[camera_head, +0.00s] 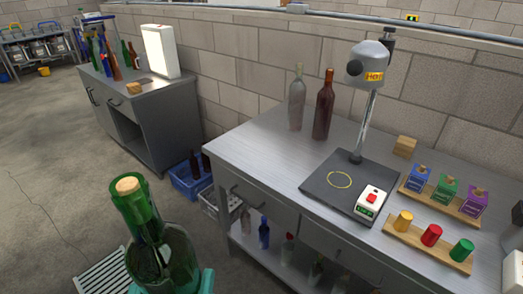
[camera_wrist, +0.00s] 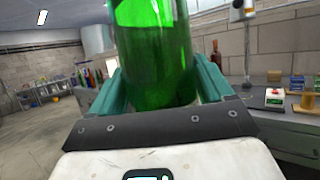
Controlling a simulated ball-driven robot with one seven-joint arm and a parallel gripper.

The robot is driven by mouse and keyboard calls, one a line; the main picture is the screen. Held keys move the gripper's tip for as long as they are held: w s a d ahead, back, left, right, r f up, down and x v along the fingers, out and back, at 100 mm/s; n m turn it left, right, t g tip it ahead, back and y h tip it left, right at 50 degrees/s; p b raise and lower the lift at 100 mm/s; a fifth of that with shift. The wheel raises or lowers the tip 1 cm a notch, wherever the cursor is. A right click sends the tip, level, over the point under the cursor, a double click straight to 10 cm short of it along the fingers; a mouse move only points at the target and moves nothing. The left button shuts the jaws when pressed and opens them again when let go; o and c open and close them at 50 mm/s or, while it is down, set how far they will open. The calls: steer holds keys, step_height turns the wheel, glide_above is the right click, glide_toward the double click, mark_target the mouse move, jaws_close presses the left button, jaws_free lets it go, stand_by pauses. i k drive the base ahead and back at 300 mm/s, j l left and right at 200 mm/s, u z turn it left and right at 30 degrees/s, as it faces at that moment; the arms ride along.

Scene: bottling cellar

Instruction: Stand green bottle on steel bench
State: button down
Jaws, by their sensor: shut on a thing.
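The green bottle (camera_head: 158,240) is upright, with a cork in its neck, at the lower left of the head view. My gripper (camera_wrist: 155,95) is shut on it, and its teal fingers show on both sides of the glass in the wrist view. The bottle (camera_wrist: 152,45) fills the upper middle there, and its top is cut off. The steel bench (camera_head: 256,150) stands to the right of the bottle in the head view. The bottle is apart from the bench, in front of its left end. The bottle's base is hidden in the head view.
A clear bottle (camera_head: 297,103) and a dark red bottle (camera_head: 324,108) stand at the bench's back. The bench's front left is bare. Blue crate (camera_head: 185,182) is on the floor.

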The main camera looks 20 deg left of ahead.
mark_target(263, 165)
steer(key=i, duration=1.45)
